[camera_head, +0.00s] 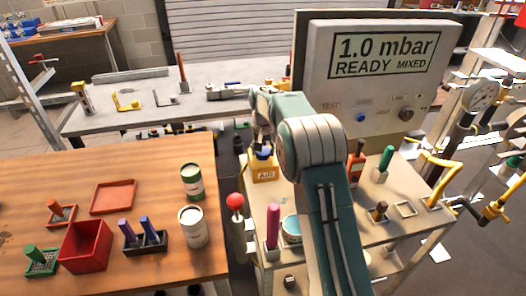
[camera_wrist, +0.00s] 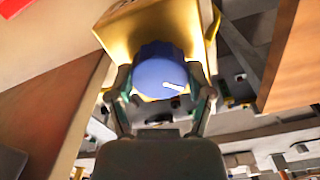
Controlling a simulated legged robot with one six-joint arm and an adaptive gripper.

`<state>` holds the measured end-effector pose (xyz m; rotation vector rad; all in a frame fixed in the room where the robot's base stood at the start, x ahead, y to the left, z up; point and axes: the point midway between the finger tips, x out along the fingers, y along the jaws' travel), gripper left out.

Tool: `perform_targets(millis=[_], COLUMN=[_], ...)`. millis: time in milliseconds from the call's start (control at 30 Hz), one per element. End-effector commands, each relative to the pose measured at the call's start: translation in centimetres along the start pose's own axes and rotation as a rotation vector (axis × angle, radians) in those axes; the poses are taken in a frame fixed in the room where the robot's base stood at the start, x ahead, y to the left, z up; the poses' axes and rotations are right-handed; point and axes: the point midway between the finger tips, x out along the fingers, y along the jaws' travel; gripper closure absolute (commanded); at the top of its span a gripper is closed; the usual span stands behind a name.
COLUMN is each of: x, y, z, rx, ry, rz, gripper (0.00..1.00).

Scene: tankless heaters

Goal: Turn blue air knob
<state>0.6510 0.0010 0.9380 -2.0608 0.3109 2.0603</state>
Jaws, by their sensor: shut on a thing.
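The blue air knob (camera_wrist: 160,76) shows large in the wrist view, round with a white pointer mark toward its lower right. It sits on a yellow box (camera_wrist: 140,28). My gripper (camera_wrist: 162,84) has a finger on each side of the knob and is shut on it. In the head view the yellow box (camera_head: 265,172) bears the label "AIR". The blue knob (camera_head: 263,152) shows only small on top of it, and my gripper (camera_head: 262,138) is above it, partly hidden by my arm.
A grey panel (camera_head: 365,82) reads "1.0 mbar READY MIXED". A red ball-topped lever (camera_head: 235,201) stands left of the cart (camera_head: 375,238), near the box. A wooden table (camera_head: 60,180) with cans, trays and a red bin is at the left. Yellow pipes (camera_head: 495,209) are at the right.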

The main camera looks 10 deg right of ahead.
Motion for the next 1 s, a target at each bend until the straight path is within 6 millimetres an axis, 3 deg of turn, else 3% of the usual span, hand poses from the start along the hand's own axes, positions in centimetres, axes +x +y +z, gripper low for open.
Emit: perform_targets(millis=[1000], x=[0.23], y=[-0.13], z=[0.02], rx=[-0.890], ry=[0.000], rz=[-0.001], gripper=[0.81])
